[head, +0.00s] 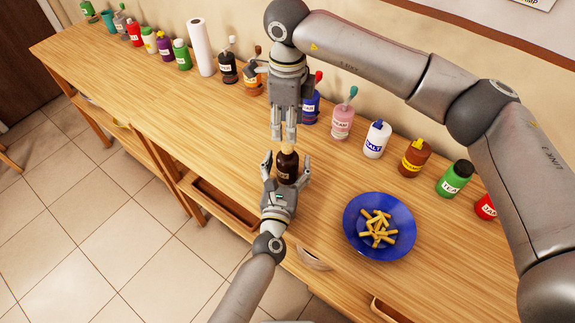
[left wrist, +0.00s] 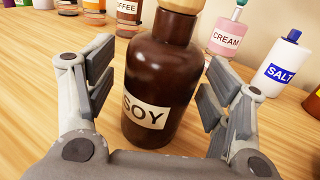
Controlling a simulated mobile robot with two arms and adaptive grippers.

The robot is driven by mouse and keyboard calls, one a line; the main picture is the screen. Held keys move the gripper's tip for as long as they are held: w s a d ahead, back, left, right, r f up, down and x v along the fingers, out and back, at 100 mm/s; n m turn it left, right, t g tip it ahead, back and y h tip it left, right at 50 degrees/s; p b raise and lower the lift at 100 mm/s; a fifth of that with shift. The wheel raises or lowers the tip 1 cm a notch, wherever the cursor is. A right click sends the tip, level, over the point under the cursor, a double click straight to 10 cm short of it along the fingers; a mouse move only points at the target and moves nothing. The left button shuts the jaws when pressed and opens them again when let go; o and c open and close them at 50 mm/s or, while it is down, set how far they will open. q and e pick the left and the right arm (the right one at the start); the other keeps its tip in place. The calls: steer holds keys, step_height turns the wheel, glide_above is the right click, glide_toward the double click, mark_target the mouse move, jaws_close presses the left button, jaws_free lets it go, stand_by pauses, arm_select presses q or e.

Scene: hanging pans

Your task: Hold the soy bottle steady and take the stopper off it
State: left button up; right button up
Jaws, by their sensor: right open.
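The brown soy bottle (head: 288,168) stands upright on the wooden counter, with its "SOY" label facing my left wrist view (left wrist: 160,75). A pale wooden stopper (head: 287,148) sits in its neck; only its lower part (left wrist: 182,4) shows in the left wrist view. My left gripper (head: 287,163) is open, with its fingers on both sides of the bottle. A gap shows between the left-hand finger and the glass; the right-hand finger is close to it. My right gripper (head: 284,137) points down just above the stopper, open and empty.
A blue plate (head: 352,238) of yellow sticks lies to the right. Behind stand the cream bottle (head: 341,124), salt bottle (head: 376,141), coffee bottle (head: 228,68) and a paper roll (head: 201,48). The counter left of the soy bottle is clear.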

arm_select(q)
steer(key=c, duration=1.4)
arm_select(e)
steer(key=shift+o, duration=0.2)
arm_select(q)
steer(key=shift+o, duration=0.2)
arm_select(e)
steer(key=shift+o, duration=0.7)
steer(key=shift+f, duration=0.1)
steer(key=shift+s+a+f+y, duration=0.2)
steer(key=shift+s+a+y, duration=0.05)
steer(key=shift+a+y, duration=0.1)
steer(key=s+a+f+m+g+y, duration=0.2)
steer(key=s+a+m+y, duration=0.1)
steer(key=a+m+y, duration=0.1)
steer(key=n+t+y, duration=0.9)
steer(key=n+t, duration=0.3)
steer(key=n, duration=2.3)
glide_toward(287, 146)
steer(key=shift+h, duration=0.25)
steer(key=x, duration=1)
steer(key=shift+f, duration=0.2)
